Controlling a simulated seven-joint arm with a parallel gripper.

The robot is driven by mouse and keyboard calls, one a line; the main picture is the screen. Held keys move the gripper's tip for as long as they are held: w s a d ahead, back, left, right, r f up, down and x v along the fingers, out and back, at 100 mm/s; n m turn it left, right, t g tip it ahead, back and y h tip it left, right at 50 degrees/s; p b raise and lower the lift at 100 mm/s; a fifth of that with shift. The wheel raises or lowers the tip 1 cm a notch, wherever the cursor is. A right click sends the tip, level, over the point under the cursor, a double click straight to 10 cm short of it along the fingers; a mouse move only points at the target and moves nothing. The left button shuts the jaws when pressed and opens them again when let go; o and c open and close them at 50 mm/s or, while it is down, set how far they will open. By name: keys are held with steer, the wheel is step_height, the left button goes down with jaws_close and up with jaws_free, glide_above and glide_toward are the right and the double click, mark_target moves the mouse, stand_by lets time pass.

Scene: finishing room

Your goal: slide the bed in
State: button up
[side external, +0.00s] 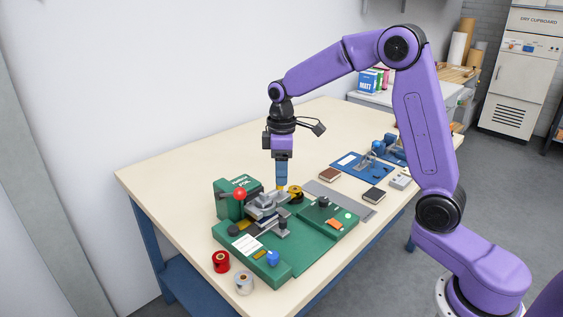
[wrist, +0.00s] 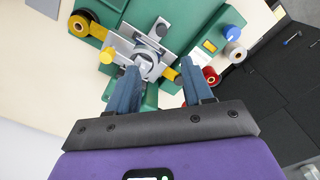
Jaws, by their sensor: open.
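The green press (side external: 237,199) stands on the table, with a red ball (side external: 240,193) showing at its head. My gripper (side external: 281,187) points down over the far side of the press, beside the yellow roll. In the wrist view my gripper (wrist: 158,66) is open, its fingers apart, with nothing seen held. How far the bed is out is hard to tell.
A yellow roll (side external: 295,193) is close to my gripper. A red spool (side external: 221,262) and a silver spool (side external: 243,282) stand at the near edge, by a blue knob (side external: 273,258). Dark blocks (side external: 374,195) and a blue device (side external: 361,165) lie right. The table's far left is clear.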

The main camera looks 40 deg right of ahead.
steer(key=shift+r, duration=1.05)
steer(key=s+a+n, duration=0.1)
steer(key=s+a, duration=0.2)
steer(key=s, duration=0.5)
steer(key=s+a+n, duration=0.1)
steer(key=s+a, duration=0.3)
steer(key=s, duration=0.4)
steer(key=s+d+f, duration=0.1)
steer(key=s+d, duration=0.1)
steer(key=s, duration=0.6)
steer(key=s+d+n, duration=0.1)
steer(key=s, duration=0.8)
steer(key=shift+d+f+n, duration=0.3)
steer(key=shift+d+f, duration=0.05)
steer(key=shift+f, duration=0.05)
